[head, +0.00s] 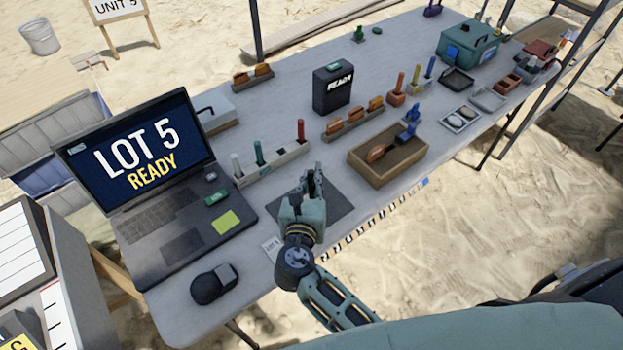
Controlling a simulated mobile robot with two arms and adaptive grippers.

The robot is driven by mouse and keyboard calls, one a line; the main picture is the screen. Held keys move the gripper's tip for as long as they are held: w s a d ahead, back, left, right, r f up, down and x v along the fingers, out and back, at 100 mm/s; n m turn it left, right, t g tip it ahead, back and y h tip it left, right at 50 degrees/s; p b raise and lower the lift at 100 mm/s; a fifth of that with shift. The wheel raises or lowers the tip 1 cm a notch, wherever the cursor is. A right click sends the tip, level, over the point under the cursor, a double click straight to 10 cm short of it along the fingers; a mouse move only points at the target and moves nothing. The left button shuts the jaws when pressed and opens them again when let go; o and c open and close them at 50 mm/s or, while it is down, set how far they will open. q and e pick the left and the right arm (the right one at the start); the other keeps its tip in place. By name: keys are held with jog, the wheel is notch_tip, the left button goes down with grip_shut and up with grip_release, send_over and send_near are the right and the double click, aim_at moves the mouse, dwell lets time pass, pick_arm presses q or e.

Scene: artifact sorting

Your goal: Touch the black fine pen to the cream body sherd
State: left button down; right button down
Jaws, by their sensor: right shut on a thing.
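My right gripper (312,176) is over the dark mat (342,211) near the table's front edge. It is shut on a thin dark thing between its fingers that looks like the black fine pen; the dark fingers mostly hide it. The pen rack (277,165) behind it holds a white, a green and a red upright piece, with a gap between green and red. I cannot make out the cream body sherd; my gripper and wrist cover part of the mat. My left gripper is not in view.
A laptop (146,216) and a dark mouse-like object (213,284) are at the left. A wooden tray (383,178) with orange and blue things stands right of my gripper. A black box (332,88) and a rack of orange pieces (352,121) stand behind.

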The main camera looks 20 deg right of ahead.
jog(key=shift+f+b, duration=0.35)
jog(key=shift+f, duration=0.3)
dwell(0.6)
jog(key=shift+f, duration=0.15)
dwell(1.6)
jog(key=shift+p, duration=0.3)
jog(key=shift+r+p, duration=4.15)
jog(key=shift+p, duration=0.25)
